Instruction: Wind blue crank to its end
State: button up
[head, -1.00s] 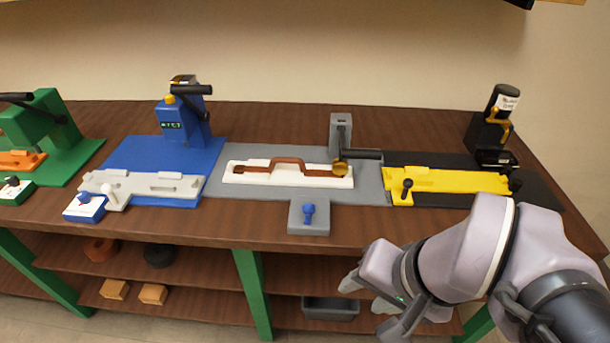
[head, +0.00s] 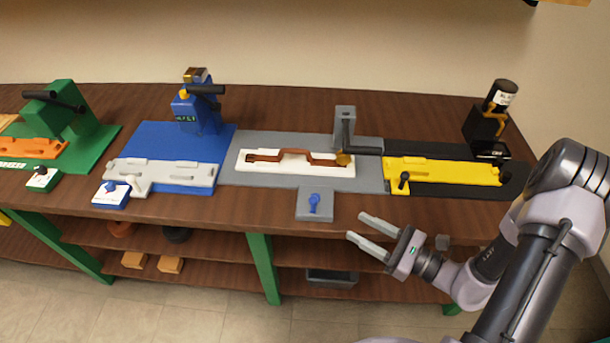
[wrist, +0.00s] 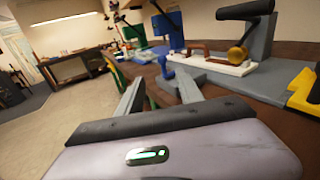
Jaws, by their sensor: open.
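A blue machine (head: 198,112) stands on a blue plate (head: 150,145) at the left of the bench, with a black crank handle (head: 206,89) at its top. A separate small blue knob (head: 314,203) stands on a grey block (head: 316,215) at the bench's front edge; it also shows in the wrist view (wrist: 166,66). I cannot tell which of these is the blue crank. My gripper (head: 364,232) is open and empty, in front of the bench edge, right of and below the small knob. In the wrist view its fingers (wrist: 160,88) are apart, pointing toward the bench.
A grey station (head: 344,120) with a white bed stands mid-bench, and a yellow-and-black one (head: 440,172) stands at the right. A green station (head: 70,120) is at the far left. Shelves with small items (head: 140,259) lie below. The floor in front is clear.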

aim_at(310, 199)
jog(key=b+x, duration=0.1)
jog(key=x, duration=0.7)
jog(key=b+x, duration=0.2)
jog(key=x, duration=0.7)
jog(key=shift+w+f, duration=0.25)
jog(key=shift+w, duration=0.05)
grip_shut()
